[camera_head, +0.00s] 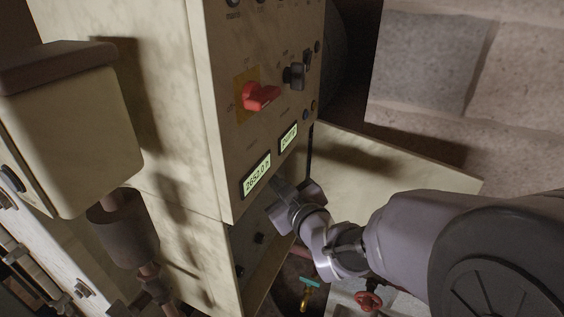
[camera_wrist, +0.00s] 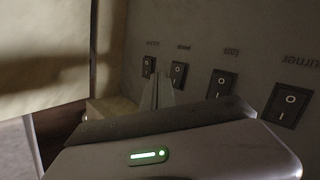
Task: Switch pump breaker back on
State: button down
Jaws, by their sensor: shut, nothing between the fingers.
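In the wrist view a row of black rocker switches sits on a grey panel (camera_wrist: 215,45): one at far left (camera_wrist: 148,66), a second (camera_wrist: 179,75), a third (camera_wrist: 222,84), and one at far right (camera_wrist: 287,104) under an upside-down label that reads "burner". In the head view my gripper (camera_head: 279,187) is at the opening low in the cabinet (camera_head: 225,150).
The cabinet front carries a red rotary switch (camera_head: 262,96), a black knob (camera_head: 294,75) and two lit displays (camera_head: 257,173). An open cream panel (camera_head: 400,165) sticks out on the right. A red valve handle (camera_head: 369,300) is below my arm. A tan box (camera_head: 70,130) and pipes are at left.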

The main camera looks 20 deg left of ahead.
jog(key=shift+a, duration=0.1)
dwell(0.3)
jog(key=shift+a+r+b, duration=0.1)
jog(key=shift+a+b, duration=0.25)
jog(key=shift+b, duration=0.05)
jog(key=shift+a, duration=0.3)
dwell(0.5)
jog(key=shift+d+b, duration=0.15)
jog(key=shift+b, duration=0.2)
jog(key=shift+d+b, duration=0.3)
jog(key=shift+d, duration=0.3)
jog(key=shift+s+d+f+b, duration=0.1)
jog(key=shift+d+f+b, duration=0.05)
jog(key=shift+d, duration=0.65)
jog(key=shift+s+d+f+b, duration=0.1)
jog(key=shift+d+b, duration=0.1)
jog(key=shift+d, duration=0.65)
jog(key=shift+d+f+b, duration=0.15)
jog(key=shift+d, duration=0.65)
